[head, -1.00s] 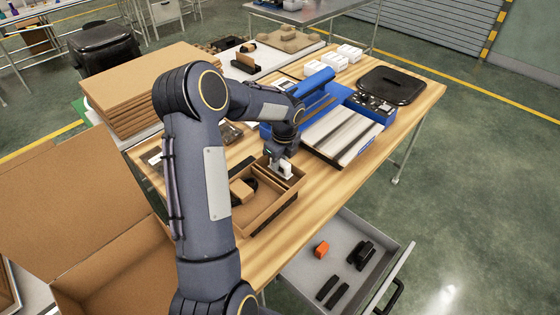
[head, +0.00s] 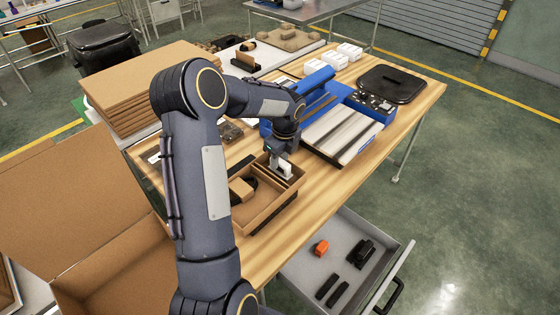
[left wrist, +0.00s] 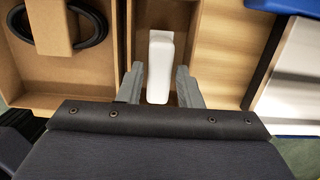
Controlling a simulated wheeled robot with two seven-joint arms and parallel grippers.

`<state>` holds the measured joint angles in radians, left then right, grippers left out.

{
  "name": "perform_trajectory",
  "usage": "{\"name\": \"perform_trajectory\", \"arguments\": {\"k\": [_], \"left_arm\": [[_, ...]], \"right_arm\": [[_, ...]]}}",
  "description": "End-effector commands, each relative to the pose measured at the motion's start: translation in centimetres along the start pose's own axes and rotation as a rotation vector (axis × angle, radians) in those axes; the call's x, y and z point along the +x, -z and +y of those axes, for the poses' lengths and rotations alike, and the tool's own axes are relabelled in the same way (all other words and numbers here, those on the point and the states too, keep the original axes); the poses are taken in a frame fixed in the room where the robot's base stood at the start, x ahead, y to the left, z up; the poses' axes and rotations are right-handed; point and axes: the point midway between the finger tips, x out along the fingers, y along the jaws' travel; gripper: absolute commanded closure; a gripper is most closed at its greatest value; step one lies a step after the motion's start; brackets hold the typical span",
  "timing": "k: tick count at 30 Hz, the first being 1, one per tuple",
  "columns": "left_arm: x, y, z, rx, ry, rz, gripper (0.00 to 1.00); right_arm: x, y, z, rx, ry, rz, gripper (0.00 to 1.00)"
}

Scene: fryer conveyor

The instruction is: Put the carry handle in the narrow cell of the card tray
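A white, rounded, elongated piece, which I take to be the carry handle (left wrist: 160,62), sits in the narrow cell along the right side of the card tray (left wrist: 52,84). In the head view the handle (head: 285,169) shows as a small white patch below my left gripper (head: 283,165). In the left wrist view my left gripper (left wrist: 160,84) has its fingers on either side of the handle, with small gaps beside it, so it looks open. The handle's underside is hidden. The card tray (head: 270,220) stands on the wooden table. My right gripper is not in view.
The tray's wide cell holds a black coil (left wrist: 98,22) with a card band (left wrist: 47,22). A blue and grey machine (head: 340,130) stands to the right. An open drawer (head: 297,272) with orange and black parts is below. An open carton (head: 75,220) is at left.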

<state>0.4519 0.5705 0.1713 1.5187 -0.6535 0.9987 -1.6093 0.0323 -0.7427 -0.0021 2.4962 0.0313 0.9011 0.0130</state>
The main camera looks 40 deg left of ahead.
Motion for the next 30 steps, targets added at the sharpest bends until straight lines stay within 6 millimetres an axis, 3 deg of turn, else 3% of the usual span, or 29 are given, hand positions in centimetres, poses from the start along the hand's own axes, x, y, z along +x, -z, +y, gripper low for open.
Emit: {"name": "perform_trajectory", "arguments": {"k": [9, 20, 23, 27, 30], "left_arm": [[-6.9, 0.1, -0.1, 0.0, 0.006, -0.001, 0.68], [-11.4, 0.7, 0.7, -0.048, 0.019, 0.007, 0.68], [-13.7, 2.4, 2.8, -0.193, 0.063, 0.035, 0.68], [-17.0, 6.7, 8.3, -0.561, 0.143, 0.143, 0.68], [-18.3, 10.1, 12.9, -0.868, 0.175, 0.269, 0.68]], "right_arm": [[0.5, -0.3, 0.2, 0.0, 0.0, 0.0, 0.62], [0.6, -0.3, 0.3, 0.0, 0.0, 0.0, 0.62], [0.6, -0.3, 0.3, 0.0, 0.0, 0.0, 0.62], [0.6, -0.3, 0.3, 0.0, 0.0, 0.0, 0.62], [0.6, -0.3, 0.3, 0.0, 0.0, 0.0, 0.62]]}}
